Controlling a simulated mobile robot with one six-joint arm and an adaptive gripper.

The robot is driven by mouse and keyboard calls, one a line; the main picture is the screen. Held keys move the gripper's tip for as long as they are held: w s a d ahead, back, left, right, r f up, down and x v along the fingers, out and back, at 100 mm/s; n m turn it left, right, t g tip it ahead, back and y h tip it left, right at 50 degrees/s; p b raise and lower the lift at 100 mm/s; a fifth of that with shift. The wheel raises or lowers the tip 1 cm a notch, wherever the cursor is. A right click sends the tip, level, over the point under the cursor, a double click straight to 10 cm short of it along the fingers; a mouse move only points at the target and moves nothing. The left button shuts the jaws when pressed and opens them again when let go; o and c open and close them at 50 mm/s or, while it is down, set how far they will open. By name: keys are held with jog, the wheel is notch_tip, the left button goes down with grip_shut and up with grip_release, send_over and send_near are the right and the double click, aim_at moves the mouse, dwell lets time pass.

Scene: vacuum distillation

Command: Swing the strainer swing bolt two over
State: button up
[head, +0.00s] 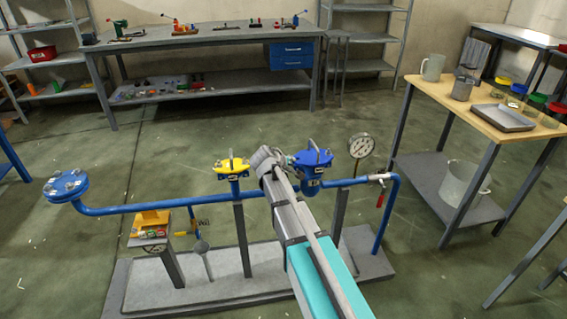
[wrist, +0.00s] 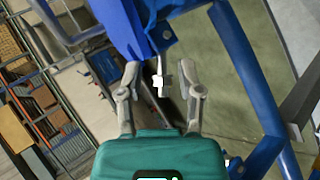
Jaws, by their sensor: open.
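The blue strainer (head: 311,172) stands on the blue pipe, with a blue lid (head: 314,157) and metal bolts around it. My gripper (head: 268,157) is just left of the strainer in the head view, partly covered by my own arm. In the wrist view my gripper (wrist: 160,78) is open, its two grey fingers apart. A small pale metal piece (wrist: 160,80), perhaps a swing bolt, shows between the fingertips below the blue body (wrist: 122,25). I cannot tell whether the fingers touch it. Which bolt is number two cannot be told.
A yellow-topped fitting (head: 232,168) stands left of my gripper on the same pipe (head: 150,206). A pressure gauge (head: 361,146) and a red-handled valve (head: 380,180) are to the right. A blue flange (head: 66,186) ends the pipe at left. Open floor surrounds the grey base (head: 130,290).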

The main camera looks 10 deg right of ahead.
jog(key=shift+s, duration=0.1)
jog(key=s+f+m+g+y, duration=0.2)
jog(key=s, duration=0.7)
jog(key=s+a+f+m+g+y, duration=0.1)
jog(key=s+f+m+g+y, duration=0.1)
jog(key=s, duration=0.8)
jog(key=s+f+m+g+y, duration=0.3)
jog(key=s+m, duration=0.1)
jog(key=s, duration=0.5)
jog(key=shift+s+a+f+g, duration=0.15)
jog(key=shift+s+a+g, duration=0.2)
jog(key=shift+s+g, duration=0.05)
